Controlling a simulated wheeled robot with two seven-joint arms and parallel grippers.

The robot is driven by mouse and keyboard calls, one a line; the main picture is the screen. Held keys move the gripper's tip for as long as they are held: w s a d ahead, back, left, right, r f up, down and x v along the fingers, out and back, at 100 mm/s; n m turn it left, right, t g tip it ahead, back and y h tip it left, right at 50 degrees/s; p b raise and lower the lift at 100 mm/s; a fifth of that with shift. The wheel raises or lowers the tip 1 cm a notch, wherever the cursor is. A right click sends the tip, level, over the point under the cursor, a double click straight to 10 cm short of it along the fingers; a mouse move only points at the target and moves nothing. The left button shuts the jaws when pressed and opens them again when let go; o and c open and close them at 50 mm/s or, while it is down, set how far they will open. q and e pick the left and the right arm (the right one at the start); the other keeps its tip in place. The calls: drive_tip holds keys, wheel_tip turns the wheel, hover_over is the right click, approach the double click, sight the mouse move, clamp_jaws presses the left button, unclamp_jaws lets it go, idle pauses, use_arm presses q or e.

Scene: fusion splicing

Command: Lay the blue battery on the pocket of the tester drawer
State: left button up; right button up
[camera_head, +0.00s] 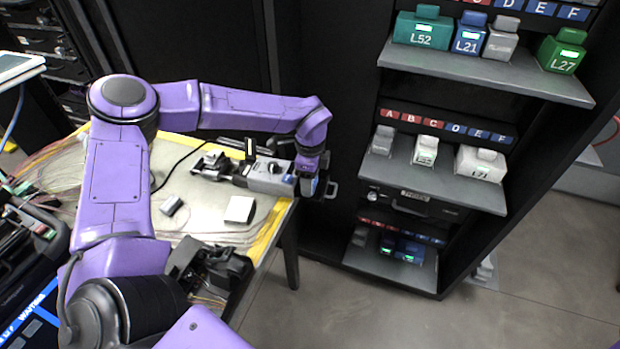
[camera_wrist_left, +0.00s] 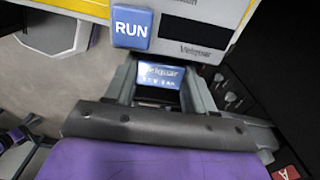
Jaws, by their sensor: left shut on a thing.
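My left gripper (camera_head: 316,186) is at the right end of a grey device by the right edge of the table. In the left wrist view its two fingers (camera_wrist_left: 160,92) are shut on a blue battery (camera_wrist_left: 158,75) with white lettering. The battery is just below the front panel of a device with a blue RUN button (camera_wrist_left: 131,30), which I take for the tester. The drawer pocket cannot be made out; the fingers and battery may cover it. I cannot tell whether the battery touches anything below. My right gripper is not in view.
The table (camera_head: 195,210) has a yellow striped edge and holds a white block (camera_head: 239,210) and a small grey block (camera_head: 171,206). A dark rack with shelves (camera_head: 480,75) of green, blue, grey and white batteries stands to the right. Open floor (camera_head: 400,305) lies in front.

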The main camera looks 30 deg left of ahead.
use_arm(q)
drive_tip(key=shift+f, duration=0.2)
drive_tip(key=o, duration=1.1)
wheel_tip(320, 180, up, 12)
drive_tip(key=shift+r+b, duration=0.25)
drive_tip(key=shift+b, duration=0.1)
